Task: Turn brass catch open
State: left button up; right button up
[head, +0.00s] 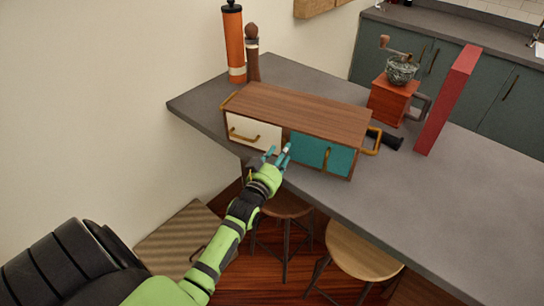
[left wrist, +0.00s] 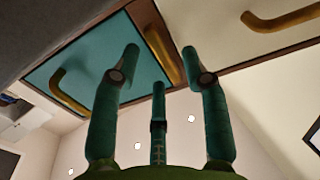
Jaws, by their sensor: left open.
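A wooden cabinet (head: 297,109) stands on the grey counter, with a white drawer front (head: 254,132) on the left and a teal door (head: 308,150) on the right. The brass catch (left wrist: 167,54) shows in the left wrist view as an elongated bar near the upright between door and drawer, overlapping the teal door's edge. In the head view my gripper largely hides it. My left gripper (head: 279,154) is open and empty in front of that upright. In the left wrist view its fingertips (left wrist: 160,52) lie on either side of the catch; I cannot tell whether they touch it.
The door has a brass handle (head: 326,158), the drawer another (head: 243,136). An orange cylinder (head: 235,45) and a brown mill (head: 252,52) stand behind. A grinder (head: 392,98) and red upright block (head: 447,100) are at right. Stools (head: 362,252) stand below; the right counter is clear.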

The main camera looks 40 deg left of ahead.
pick_arm(q)
jog(key=s+d, duration=0.2)
jog(key=s, duration=0.8)
jog(key=shift+s, duration=0.35)
jog(key=s+d+f+m+g+h+b, duration=0.1)
jog(key=s+d+f+g, duration=0.25)
jog(key=f, duration=0.75)
jog(key=s+d+f+g+h, duration=0.15)
jog(key=s+f, duration=0.25)
jog(key=f, duration=0.7)
jog(key=s+d+f+m+g+h+b, duration=0.1)
jog(key=s+d+f+g, duration=0.25)
jog(key=f, duration=0.75)
jog(key=s+f+m+g, duration=0.1)
jog(key=s+f+g, duration=0.1)
jog(key=s+f, duration=0.3)
jog(key=s+d+f+m+g, duration=0.1)
jog(key=s+f+g, duration=0.2)
jog(key=s, duration=0.9)
jog(key=s+d+f+g, duration=0.1)
jog(key=s+f+g, duration=0.2)
jog(key=s+f, duration=0.4)
jog(key=s, duration=0.2)
jog(key=shift+s+f+m, duration=0.3)
jog(key=shift+m, duration=0.1)
